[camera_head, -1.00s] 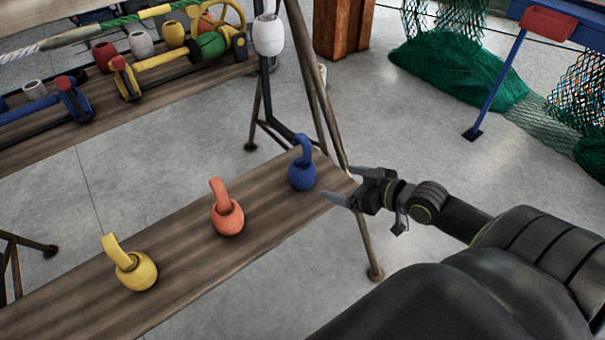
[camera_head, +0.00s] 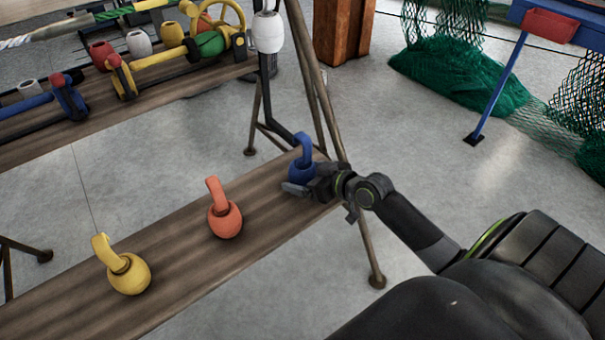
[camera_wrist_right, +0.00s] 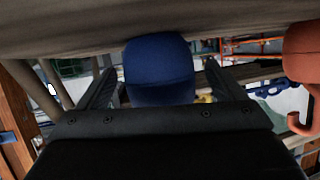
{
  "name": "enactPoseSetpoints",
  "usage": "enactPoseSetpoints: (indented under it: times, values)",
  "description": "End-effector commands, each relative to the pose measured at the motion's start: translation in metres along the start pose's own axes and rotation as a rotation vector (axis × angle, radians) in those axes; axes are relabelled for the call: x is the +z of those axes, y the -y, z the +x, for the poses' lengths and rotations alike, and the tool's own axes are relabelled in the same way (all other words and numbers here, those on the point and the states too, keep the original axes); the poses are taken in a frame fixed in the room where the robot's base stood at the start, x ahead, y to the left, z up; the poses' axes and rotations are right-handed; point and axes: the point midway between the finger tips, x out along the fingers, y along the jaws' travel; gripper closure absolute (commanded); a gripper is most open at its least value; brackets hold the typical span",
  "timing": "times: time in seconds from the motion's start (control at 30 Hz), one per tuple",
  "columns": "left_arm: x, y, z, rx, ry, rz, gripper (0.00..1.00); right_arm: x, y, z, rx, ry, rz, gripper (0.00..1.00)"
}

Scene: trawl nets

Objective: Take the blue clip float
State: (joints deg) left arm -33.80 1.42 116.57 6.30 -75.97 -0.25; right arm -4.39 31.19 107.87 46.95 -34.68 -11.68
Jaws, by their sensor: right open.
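The blue clip float (camera_head: 302,168) stands near the right end of the wooden plank, its hooked clip upright. My right gripper (camera_head: 303,184) is open at the float, with its fingers low beside the body. In the right wrist view the blue float (camera_wrist_right: 160,72) sits between the two open fingers of the right gripper (camera_wrist_right: 156,90), with a small gap visible on the left side. The far finger is partly hidden by the float in the head view. My left gripper is not in view.
On the plank (camera_head: 170,258), an orange clip float (camera_head: 225,219) and a yellow clip float (camera_head: 128,272) stand to the left. A metal leg (camera_head: 330,120) rises just behind the blue float. A rear shelf holds floats and yellow and blue frames.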

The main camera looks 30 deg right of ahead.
Motion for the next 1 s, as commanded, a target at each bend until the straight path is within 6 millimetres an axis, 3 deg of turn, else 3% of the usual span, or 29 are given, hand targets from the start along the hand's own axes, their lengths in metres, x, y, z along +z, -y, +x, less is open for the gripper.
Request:
enactPoseSetpoints:
  times: [0.13,0.4,0.77,1.0]
  values:
    - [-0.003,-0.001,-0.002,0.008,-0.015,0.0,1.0,0.0,0.0,0.015,0.0,-0.002,0.001,0.1]
    - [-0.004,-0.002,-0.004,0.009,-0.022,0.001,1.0,-0.001,0.0,0.017,0.0,0.0,-0.001,0.12]
    - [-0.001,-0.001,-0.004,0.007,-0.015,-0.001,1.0,-0.001,0.0,0.017,0.0,0.0,0.0,0.59]
    - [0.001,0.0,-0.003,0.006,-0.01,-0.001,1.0,-0.002,0.0,0.016,0.0,-0.001,-0.001,0.6]
